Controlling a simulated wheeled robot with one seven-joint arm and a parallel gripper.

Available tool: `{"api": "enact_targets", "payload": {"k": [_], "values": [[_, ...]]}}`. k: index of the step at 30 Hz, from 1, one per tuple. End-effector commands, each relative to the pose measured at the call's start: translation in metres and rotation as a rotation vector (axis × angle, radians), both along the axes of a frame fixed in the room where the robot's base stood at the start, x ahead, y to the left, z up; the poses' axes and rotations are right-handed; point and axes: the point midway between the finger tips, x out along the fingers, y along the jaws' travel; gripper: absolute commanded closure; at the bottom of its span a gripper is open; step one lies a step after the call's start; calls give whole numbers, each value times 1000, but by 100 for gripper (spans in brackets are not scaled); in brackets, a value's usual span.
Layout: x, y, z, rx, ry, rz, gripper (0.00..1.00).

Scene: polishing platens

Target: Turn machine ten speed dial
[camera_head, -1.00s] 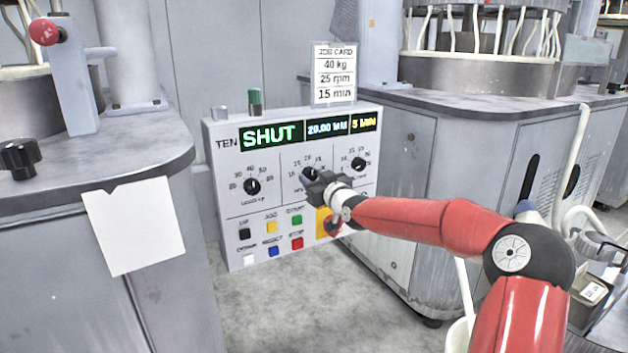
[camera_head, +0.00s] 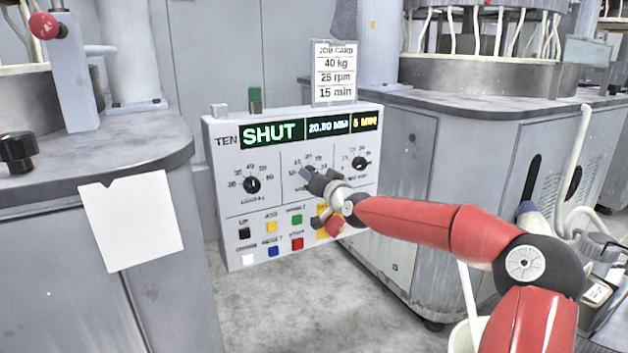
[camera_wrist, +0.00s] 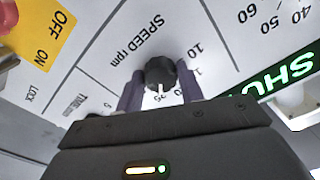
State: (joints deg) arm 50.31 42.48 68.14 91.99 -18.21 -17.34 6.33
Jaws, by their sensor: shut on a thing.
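My gripper (camera_head: 310,177) is at the middle dial of the panel. In the wrist view the black speed dial (camera_wrist: 160,72) sits under "SPEED rpm", and my gripper (camera_wrist: 160,92) is shut on it, a finger on each side. The dial's white pointer line shows near the "25" marking. In the head view my gripper hides most of this dial. The load dial (camera_head: 252,185) is to the left and another dial (camera_head: 359,163) to the right.
A job card (camera_head: 334,73) above the panel reads 40 kg, 25 rpm, 15 min. Push buttons (camera_head: 271,227) fill the lower panel. A yellow off/on switch plate (camera_wrist: 38,30) is near my arm. Grey machine cabinets stand on both sides.

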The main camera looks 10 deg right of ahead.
Motion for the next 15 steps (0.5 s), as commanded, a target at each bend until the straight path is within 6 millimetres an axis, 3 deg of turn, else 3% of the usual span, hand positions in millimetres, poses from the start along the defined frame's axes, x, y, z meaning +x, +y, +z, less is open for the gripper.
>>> {"api": "enact_targets", "payload": {"k": [14, 15], "values": [[0, 0, -1, 15, 6, 0, 85], [0, 0, -1, 14, 6, 0, 59]]}}
